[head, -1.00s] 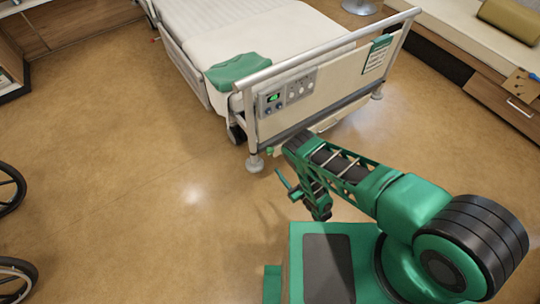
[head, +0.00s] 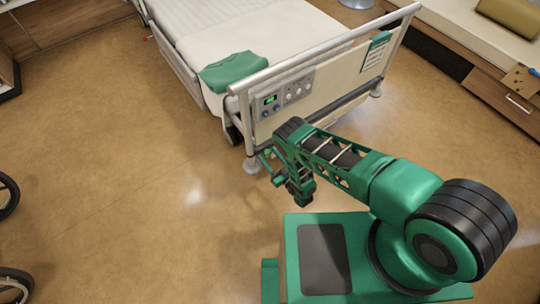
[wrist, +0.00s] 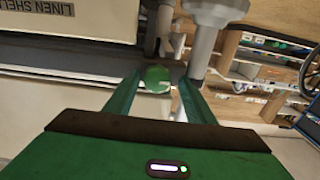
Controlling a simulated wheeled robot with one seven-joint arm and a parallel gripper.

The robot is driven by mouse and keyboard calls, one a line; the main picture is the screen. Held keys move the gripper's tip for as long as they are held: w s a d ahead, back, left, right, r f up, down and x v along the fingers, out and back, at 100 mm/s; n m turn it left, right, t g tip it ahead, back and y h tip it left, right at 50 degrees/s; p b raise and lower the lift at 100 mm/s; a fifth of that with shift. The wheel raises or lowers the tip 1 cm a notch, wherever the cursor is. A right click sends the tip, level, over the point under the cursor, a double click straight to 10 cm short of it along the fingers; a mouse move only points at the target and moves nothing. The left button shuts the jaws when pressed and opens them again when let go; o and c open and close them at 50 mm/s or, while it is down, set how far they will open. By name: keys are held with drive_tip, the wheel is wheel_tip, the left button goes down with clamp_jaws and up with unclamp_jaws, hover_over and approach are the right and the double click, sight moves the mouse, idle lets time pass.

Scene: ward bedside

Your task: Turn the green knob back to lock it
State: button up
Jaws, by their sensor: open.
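The green knob (wrist: 157,80) shows in the wrist view as a small round green disc with a pale mark at its lower edge. It lies between the two green fingers of my gripper (wrist: 160,84), which is open. A gap shows between the disc and the right finger; whether the left finger touches it, I cannot tell. In the head view my gripper (head: 268,160) is low beside the near corner of the bed's footboard (head: 335,82), and the knob cannot be made out there.
A pale bed leg (wrist: 205,40) stands just beyond the right finger in the wrist view. The footboard carries a control panel (head: 287,93). Wheelchair wheels (head: 8,195) are at the left edge. Open floor (head: 120,190) lies left of my base.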

drive_tip(key=shift+d, duration=0.1)
drive_tip(key=shift+w+d, duration=0.1)
drive_tip(key=c, duration=1)
drive_tip(key=m, duration=0.4)
drive_tip(key=shift+d+m, duration=0.15)
drive_tip(key=shift+m, duration=0.15)
drive_tip(key=m, duration=0.4)
drive_tip(key=shift+d+f+m, duration=0.1)
drive_tip(key=shift+m, duration=0.2)
drive_tip(key=m, duration=0.4)
drive_tip(key=shift+w+d+m, duration=0.1)
drive_tip(key=shift+m, duration=0.2)
drive_tip(key=shift+f+m, duration=0.2)
drive_tip(key=shift+m, duration=1.9)
